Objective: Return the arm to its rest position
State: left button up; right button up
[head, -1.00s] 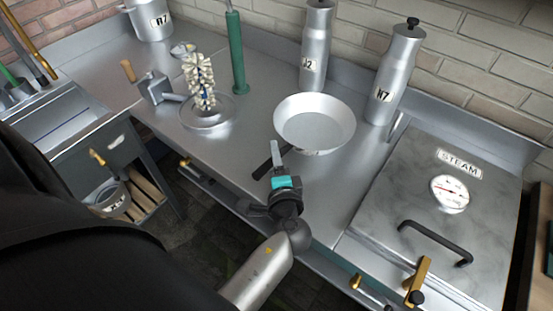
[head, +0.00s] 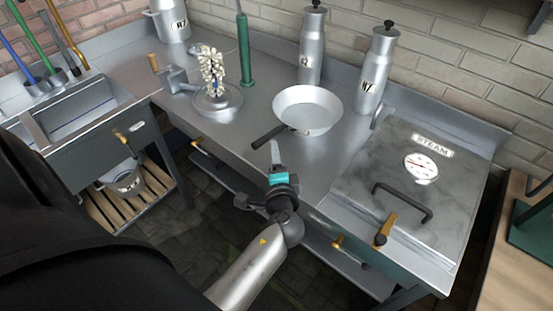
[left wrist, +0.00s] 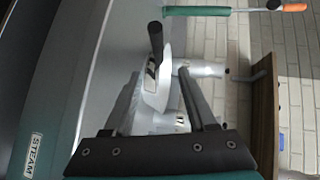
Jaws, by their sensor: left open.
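My left gripper (head: 275,152) is in the middle of the head view, at the front edge of the steel counter (head: 215,132). Its arm comes up from the bottom of the picture. In the left wrist view its two fingers (left wrist: 160,78) stand apart with nothing held between them. A shallow pale metal pan (head: 307,110) sits on the counter just beyond the fingertips, its dark handle (head: 268,136) pointing towards the gripper. The pan also shows past the fingers in the left wrist view, its black handle (left wrist: 156,42) upright in the picture. My right gripper is not in view.
Metal bottles (head: 373,78) stand behind the pan. A steam unit (head: 395,165) with a black handle is at right. A brush on a round dish (head: 217,100), a green post (head: 245,50) and a sink (head: 80,105) are at left. Open floor (head: 190,220) lies before the counter.

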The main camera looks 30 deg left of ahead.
pick_arm(q)
jog(key=shift+w, duration=0.1)
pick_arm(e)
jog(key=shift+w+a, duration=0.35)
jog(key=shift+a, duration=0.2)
